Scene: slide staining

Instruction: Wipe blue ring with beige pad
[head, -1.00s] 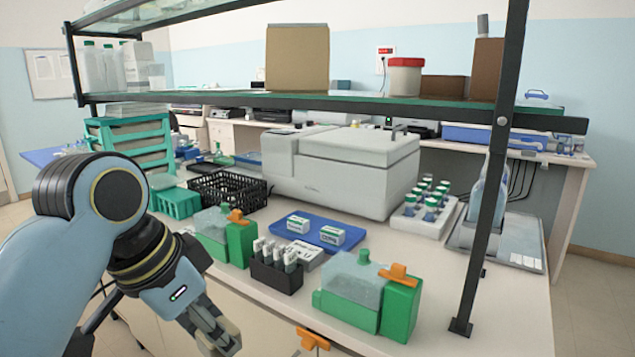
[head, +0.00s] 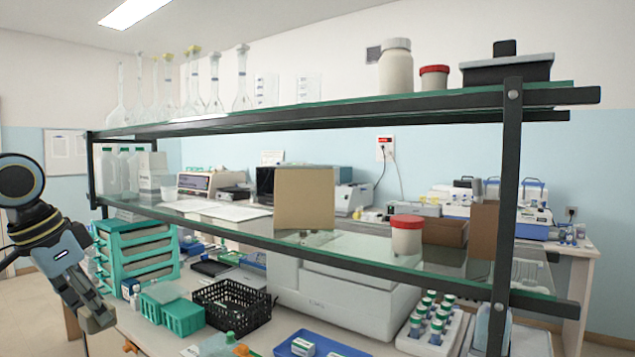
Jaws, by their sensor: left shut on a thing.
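My left gripper (head: 92,317) hangs at the left of the head view, pointing down and right, in front of the bench. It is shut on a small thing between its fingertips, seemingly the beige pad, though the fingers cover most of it. I cannot make out a blue ring in this view. My right gripper is not in view.
A two-level glass shelf (head: 440,278) with dark posts crosses the view above the bench. Below stand a teal drawer unit (head: 137,259), a black basket (head: 231,305), teal boxes (head: 183,317), a large grey instrument (head: 335,300), a white vial rack (head: 425,346) and a blue tray (head: 283,349).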

